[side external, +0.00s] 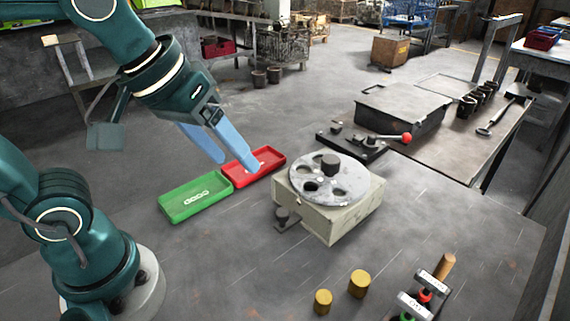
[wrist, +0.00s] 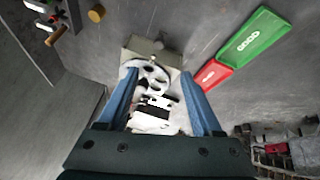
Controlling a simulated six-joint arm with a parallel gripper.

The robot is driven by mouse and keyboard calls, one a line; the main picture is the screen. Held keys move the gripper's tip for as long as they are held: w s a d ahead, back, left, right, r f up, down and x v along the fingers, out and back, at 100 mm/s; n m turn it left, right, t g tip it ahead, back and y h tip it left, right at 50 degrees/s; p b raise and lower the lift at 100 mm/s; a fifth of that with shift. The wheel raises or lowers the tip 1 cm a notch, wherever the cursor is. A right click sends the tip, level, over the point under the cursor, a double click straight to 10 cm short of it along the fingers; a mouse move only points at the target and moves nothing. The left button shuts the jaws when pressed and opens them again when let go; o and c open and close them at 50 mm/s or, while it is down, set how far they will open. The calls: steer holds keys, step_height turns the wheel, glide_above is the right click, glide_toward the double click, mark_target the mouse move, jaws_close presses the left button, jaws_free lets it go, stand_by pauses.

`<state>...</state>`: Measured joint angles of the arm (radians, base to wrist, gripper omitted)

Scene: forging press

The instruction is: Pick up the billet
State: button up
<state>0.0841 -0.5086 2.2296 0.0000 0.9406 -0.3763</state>
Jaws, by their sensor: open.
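Two short brass-coloured cylinders, likely billets, stand on the table at the front: a left one (side external: 322,301) and a right one (side external: 359,283). One brass cylinder also shows near the top of the wrist view (wrist: 96,14). The fingers also show in the wrist view (wrist: 163,82).
A green tray (side external: 196,197) and a red tray (side external: 264,159) lie left of the pale block. A red-knobbed lever (side external: 406,138) and a grey box (side external: 401,108) are behind it. Labelled handles (side external: 415,303) stand front right. The table's front middle is mostly clear.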

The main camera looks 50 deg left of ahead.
steer(key=w+d+f+g, duration=0.1)
steer(key=w+d+g, duration=0.1)
steer(key=w+d, duration=0.25)
steer(key=m+g, duration=0.1)
steer(key=g, duration=0.2)
glide_above(324, 297)
step_height(324, 297, down, 12)
steer(key=shift+w+a+f, duration=0.1)
steer(key=shift+f, duration=2.7)
jaws_close()
